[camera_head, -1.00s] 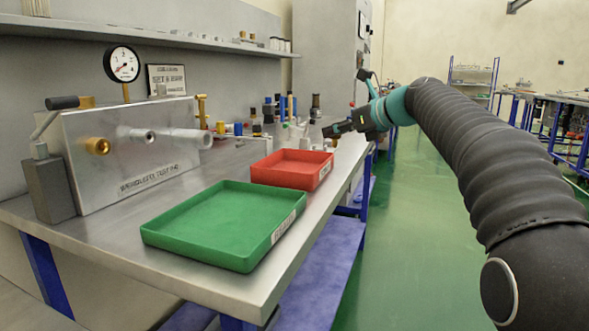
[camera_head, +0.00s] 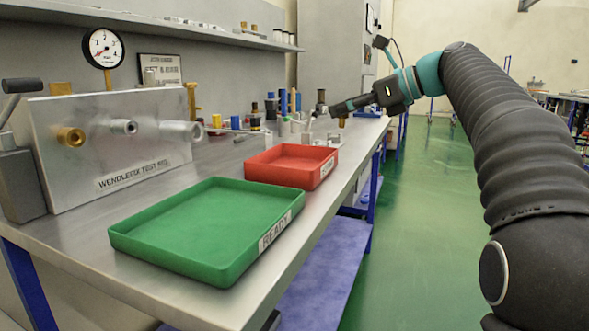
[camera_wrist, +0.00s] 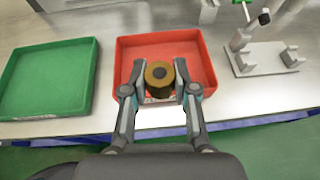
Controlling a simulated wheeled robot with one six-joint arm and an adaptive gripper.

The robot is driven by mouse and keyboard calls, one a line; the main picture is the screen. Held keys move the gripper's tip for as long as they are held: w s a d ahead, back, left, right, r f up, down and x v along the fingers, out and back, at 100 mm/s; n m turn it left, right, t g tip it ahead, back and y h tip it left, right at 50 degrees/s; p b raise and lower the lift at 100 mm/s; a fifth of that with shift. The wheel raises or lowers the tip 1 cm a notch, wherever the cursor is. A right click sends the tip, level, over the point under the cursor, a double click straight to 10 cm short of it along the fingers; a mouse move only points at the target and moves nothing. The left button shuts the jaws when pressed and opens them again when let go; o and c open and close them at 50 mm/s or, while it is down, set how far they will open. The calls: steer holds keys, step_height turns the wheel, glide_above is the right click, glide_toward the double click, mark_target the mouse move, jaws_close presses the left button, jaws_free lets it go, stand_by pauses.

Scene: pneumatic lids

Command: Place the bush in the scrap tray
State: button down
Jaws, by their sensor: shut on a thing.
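My gripper (camera_wrist: 159,88) is shut on the bush (camera_wrist: 159,70), a short brass-coloured cylinder with a dark centre, held between both fingers. In the head view my gripper (camera_head: 338,110) is raised beyond the red tray, and the bush (camera_head: 343,122) shows only as a small brownish patch. The red tray (camera_head: 255,172) stands on the bench; its label is too small to read surely. In the wrist view the bush appears in front of the red tray (camera_wrist: 207,60), near its close edge. The tray's visible floor looks empty.
A green tray (camera_head: 170,262) labelled READY stands beside the red one and looks empty. A metal test rig (camera_head: 110,150) with a gauge (camera_head: 104,48) stands at the left. A grey fixture (camera_wrist: 262,60) and small items (camera_head: 285,108) stand on the bench past the trays.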

steer(key=x, duration=0.4)
steer(key=f+b+x, duration=0.1)
steer(key=x, duration=0.3)
steer(key=f+b+x, duration=0.1)
steer(key=x, duration=0.3)
steer(key=shift+f, duration=0.1)
step_height(320, 180, down, 4)
steer(key=shift+f+b, duration=0.1)
steer(key=shift+b, duration=0.85)
steer(key=c, duration=0.9)
jaws_free()
